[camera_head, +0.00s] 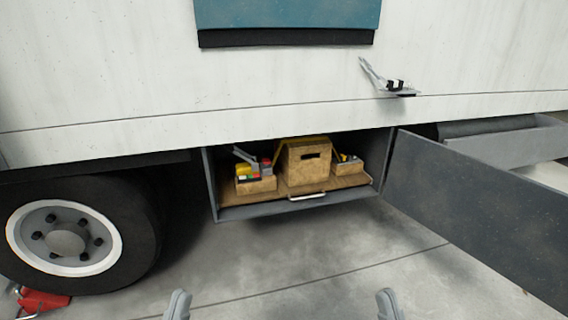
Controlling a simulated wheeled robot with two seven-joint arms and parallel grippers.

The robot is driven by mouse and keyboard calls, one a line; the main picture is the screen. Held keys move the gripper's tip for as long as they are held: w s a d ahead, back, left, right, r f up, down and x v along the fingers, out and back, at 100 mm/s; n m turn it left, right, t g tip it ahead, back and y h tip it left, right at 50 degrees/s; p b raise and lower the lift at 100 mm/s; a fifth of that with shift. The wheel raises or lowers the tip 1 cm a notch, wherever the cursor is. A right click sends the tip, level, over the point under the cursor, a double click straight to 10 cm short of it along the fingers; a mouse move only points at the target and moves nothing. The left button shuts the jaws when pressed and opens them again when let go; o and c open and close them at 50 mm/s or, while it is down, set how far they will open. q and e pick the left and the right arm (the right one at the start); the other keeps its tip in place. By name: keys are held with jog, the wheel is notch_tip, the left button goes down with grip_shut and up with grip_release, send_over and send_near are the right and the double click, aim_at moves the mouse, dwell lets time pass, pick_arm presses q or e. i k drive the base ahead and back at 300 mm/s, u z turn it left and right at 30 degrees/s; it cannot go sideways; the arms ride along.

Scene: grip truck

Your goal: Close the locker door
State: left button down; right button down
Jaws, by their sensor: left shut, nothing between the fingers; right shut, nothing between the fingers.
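The locker (212,190) is an open grey compartment under the white truck body. Its dark grey door (470,205) stands swung wide open on the right side, reaching toward me. My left gripper (178,305) and my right gripper (389,305) show only as grey tips at the bottom edge. Both are shut and empty. They are apart from the door; my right gripper is to the left of the door's near end.
Inside the locker a wooden tray (340,183) with a metal handle (307,197) holds wooden boxes (306,163) and tools. A truck wheel (75,235) stands on the left, with a red object (42,300) beside it. The concrete floor (290,260) before the locker is clear.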

aim_at(516, 225)
jog(key=z, duration=0.55)
jog(key=k, duration=0.65)
jog(key=z, duration=0.95)
jog(key=i, duration=0.6)
jog(key=z, duration=0.45)
jog(key=i, duration=1.45)
jog(key=u, duration=0.55)
